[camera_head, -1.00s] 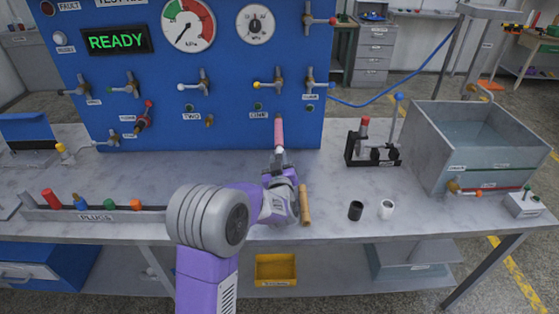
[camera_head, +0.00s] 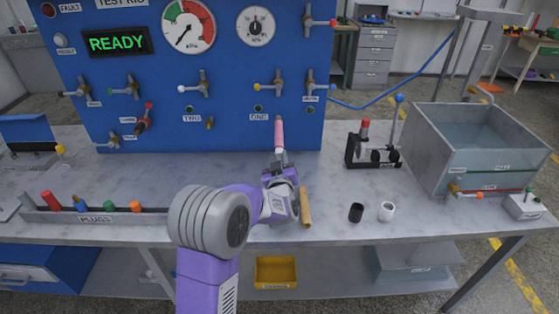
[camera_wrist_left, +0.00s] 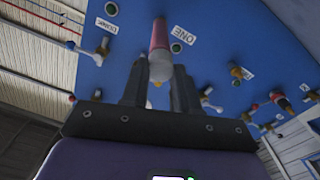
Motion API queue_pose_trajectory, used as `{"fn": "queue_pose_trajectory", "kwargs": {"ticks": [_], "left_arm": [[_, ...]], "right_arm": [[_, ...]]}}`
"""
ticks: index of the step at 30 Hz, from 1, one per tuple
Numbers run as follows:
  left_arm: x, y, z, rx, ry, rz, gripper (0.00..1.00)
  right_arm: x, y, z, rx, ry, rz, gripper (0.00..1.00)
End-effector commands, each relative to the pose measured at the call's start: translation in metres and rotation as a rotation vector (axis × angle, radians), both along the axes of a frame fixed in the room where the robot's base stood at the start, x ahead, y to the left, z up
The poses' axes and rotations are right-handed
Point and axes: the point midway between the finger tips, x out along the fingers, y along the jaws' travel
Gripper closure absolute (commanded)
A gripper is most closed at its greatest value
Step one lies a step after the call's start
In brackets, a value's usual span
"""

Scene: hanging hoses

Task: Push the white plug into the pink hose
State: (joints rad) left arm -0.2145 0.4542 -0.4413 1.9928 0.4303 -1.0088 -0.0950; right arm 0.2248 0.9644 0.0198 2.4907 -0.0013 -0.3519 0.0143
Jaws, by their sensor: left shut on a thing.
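The pink hose (camera_head: 279,134) hangs at the front of the blue panel. It also shows in the left wrist view (camera_wrist_left: 159,38). The white plug (camera_head: 281,157) lies in line below the hose's lower end, and in the left wrist view (camera_wrist_left: 161,67) it meets the pink end. How deep it sits in the hose I cannot tell. My left gripper (camera_head: 277,172) is shut on the white plug, with its two fingers (camera_wrist_left: 160,88) either side of it in the left wrist view. The fingers hide part of the plug in the head view. My right gripper is not in view.
A brown rod (camera_head: 305,207) lies beside my gripper. A black cup (camera_head: 356,212) and a white cup (camera_head: 387,211) stand to the right. A plug rack (camera_head: 95,216) is at left, a clamp stand (camera_head: 372,150) and a grey water tank (camera_head: 470,150) at right. Valve handles project from the panel (camera_head: 230,135).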

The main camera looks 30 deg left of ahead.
Motion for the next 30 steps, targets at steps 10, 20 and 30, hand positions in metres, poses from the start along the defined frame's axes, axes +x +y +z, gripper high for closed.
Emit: {"fn": "queue_pose_trajectory", "kwargs": {"ticks": [10, 20, 30], "left_arm": [[0.0025, 0.0014, -0.0003, 0.000, 0.000, 0.000, 1.00], [0.0076, 0.0046, 0.0000, 0.000, -0.001, 0.000, 1.00], [0.0078, 0.0051, 0.0006, 0.001, -0.002, 0.001, 0.55]], "right_arm": [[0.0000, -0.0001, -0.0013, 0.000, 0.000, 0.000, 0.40], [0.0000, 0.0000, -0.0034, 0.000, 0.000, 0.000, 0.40], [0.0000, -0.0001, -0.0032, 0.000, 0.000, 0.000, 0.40]]}}
